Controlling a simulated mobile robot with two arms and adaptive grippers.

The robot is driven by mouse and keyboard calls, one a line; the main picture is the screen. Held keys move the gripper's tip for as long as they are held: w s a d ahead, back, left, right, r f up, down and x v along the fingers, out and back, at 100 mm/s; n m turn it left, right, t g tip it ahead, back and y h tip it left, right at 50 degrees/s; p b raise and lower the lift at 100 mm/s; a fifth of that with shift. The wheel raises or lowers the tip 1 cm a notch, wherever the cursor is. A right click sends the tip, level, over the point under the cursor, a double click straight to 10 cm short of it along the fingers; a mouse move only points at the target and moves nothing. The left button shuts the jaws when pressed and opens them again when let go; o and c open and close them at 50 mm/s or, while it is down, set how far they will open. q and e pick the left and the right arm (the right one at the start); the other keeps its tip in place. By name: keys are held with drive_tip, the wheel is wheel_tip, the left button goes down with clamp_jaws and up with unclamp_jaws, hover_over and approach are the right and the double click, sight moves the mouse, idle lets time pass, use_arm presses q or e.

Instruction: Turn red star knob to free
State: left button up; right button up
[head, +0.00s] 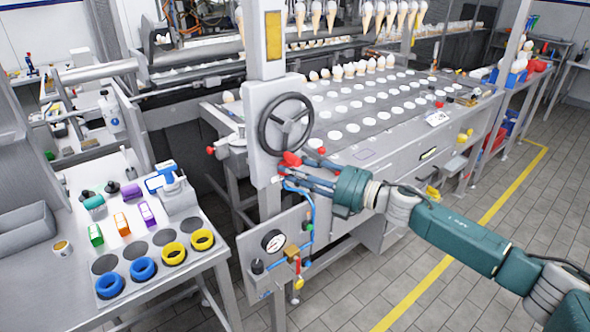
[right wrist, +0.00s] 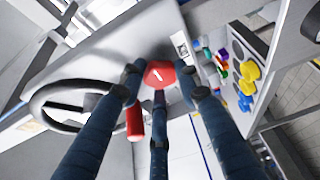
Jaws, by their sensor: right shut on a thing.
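The red star knob (right wrist: 159,73) shows in the right wrist view, on the light panel beside the handwheel. A short white mark slants across its face. My right gripper (right wrist: 160,82) is around the knob, with a finger on each side and one finger below it in the picture, and is shut on it. In the head view my right gripper (head: 288,180) is at the panel's lower part, just under the handwheel, and its fingers mostly hide the knob. My left gripper is not in view.
The black handwheel (head: 286,123) sits right above my right gripper; its red handle (right wrist: 135,122) is close to my fingers. A gauge (head: 273,241) and blue pipe are below. A side table (head: 200,262) with coloured rings stands left. Tiled floor is clear at right.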

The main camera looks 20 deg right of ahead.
drive_tip(key=shift+f, duration=0.1)
drive_tip(key=o, duration=1.1)
drive_tip(key=shift+a, duration=0.1)
drive_tip(key=shift+o, duration=0.2)
drive_tip(key=v, duration=1.2)
